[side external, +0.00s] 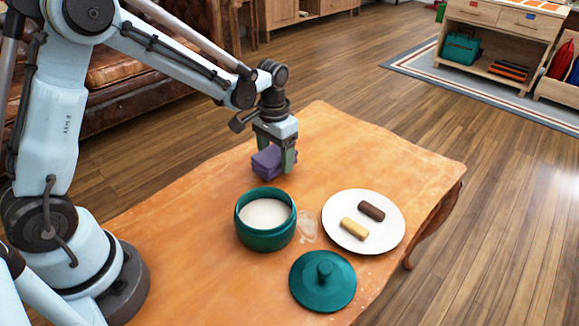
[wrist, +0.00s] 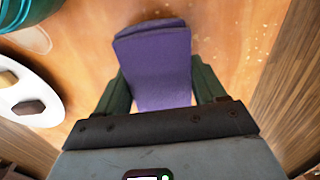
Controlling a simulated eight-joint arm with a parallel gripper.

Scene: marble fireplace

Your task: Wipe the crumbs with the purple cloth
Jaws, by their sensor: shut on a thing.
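The purple cloth (side external: 267,161) is a folded pad between the fingers of my gripper (side external: 274,158), over the far part of the orange wooden table (side external: 350,145). In the wrist view the cloth (wrist: 158,62) sits between the two green fingers of my gripper (wrist: 161,88), which is shut on it. I cannot tell whether the cloth touches the table. Pale crumbs (wrist: 236,45) are scattered on the table to the right of the cloth in the wrist view. In the side view, small pale specks lie near the front right edge.
A teal pot (side external: 247,234) with white contents stands in front of my gripper. A white plate (side external: 338,236) holds a brown bar and a yellow bar. A teal lid (side external: 322,292) lies nearer. A pale patch (side external: 307,225) lies between pot and plate. The table's far side is clear.

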